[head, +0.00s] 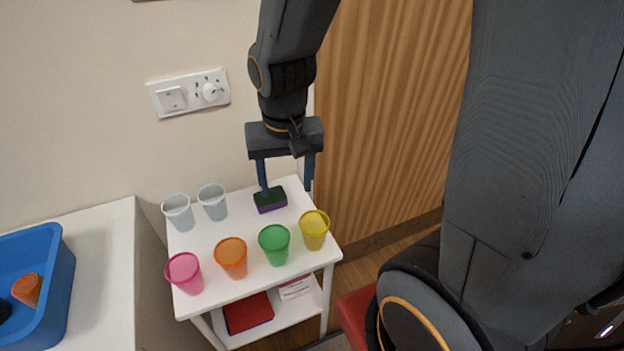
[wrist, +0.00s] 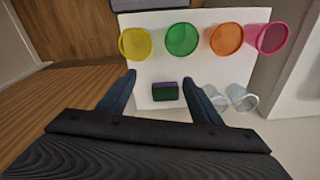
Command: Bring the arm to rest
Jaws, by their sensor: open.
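My gripper (head: 287,188) is open, with its fingers pointing down above the back right part of a small white table (head: 212,245). In the wrist view my gripper (wrist: 163,92) shows a wide gap between its fingers, with nothing held. A green and purple block (head: 270,200) sits on the table below the gripper; it also shows between the fingers in the wrist view (wrist: 165,92). My arm comes down from the top of the head view.
Pink (head: 185,273), orange (head: 231,258), green (head: 274,244) and yellow (head: 314,230) cups line the table's front. Two pale cups (head: 179,212) (head: 213,202) stand at its back left. A blue bin (head: 57,285) holding an orange cup is at far left. A wall and wooden panel stand behind.

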